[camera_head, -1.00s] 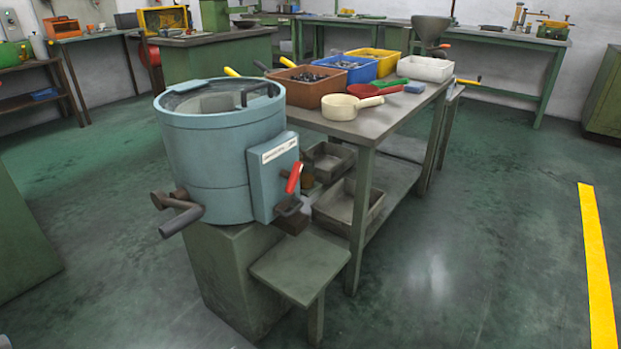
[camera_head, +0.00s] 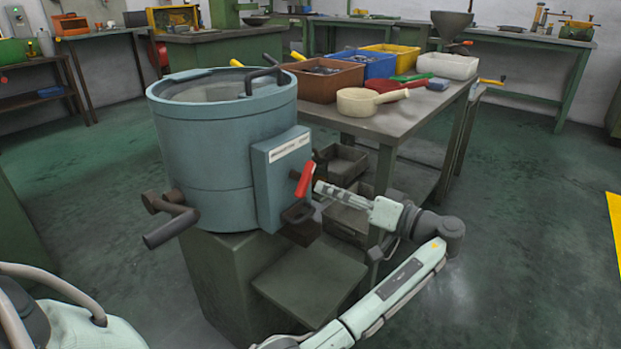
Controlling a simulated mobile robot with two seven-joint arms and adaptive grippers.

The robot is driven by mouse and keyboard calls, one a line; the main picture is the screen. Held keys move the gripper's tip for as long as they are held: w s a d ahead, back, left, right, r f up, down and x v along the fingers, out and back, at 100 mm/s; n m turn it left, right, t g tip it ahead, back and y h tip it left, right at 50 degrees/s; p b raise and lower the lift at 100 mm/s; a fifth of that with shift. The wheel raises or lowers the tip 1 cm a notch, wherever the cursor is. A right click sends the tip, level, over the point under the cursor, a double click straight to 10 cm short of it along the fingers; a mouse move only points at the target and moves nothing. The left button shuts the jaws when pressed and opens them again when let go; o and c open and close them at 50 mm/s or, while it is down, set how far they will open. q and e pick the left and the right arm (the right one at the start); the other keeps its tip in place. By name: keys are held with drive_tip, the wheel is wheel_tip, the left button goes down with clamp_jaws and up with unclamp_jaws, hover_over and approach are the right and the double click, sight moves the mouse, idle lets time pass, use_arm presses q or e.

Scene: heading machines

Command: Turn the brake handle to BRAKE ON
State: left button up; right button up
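The brake handle is a short red lever (camera_head: 305,179), tilted with its top to the right. It sits on the side of a blue-grey box (camera_head: 277,180) with a white label (camera_head: 289,146), on a round blue-grey drum machine (camera_head: 205,150). The label's text is too small to read. My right gripper is not in view.
A dark bracket (camera_head: 299,213) sits below the handle, above a low green stand (camera_head: 308,285). A bench (camera_head: 375,125) behind carries bins and a cream ladle (camera_head: 362,101). Grey trays (camera_head: 341,165) lie under it. Pipe stubs (camera_head: 172,220) stick out at the drum's left. Floor on the right is clear.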

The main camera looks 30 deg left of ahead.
sight(310, 179)
use_arm(q)
drive_tip(key=a, duration=0.5)
drive_tip(key=a+r, duration=0.1)
drive_tip(key=a, duration=0.1)
drive_tip(key=shift+w+a+p, duration=0.25)
drive_tip(key=shift+w+p, duration=0.1)
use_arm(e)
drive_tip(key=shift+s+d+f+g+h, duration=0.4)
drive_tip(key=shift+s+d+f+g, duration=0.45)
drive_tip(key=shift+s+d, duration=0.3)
use_arm(q)
clamp_jaws()
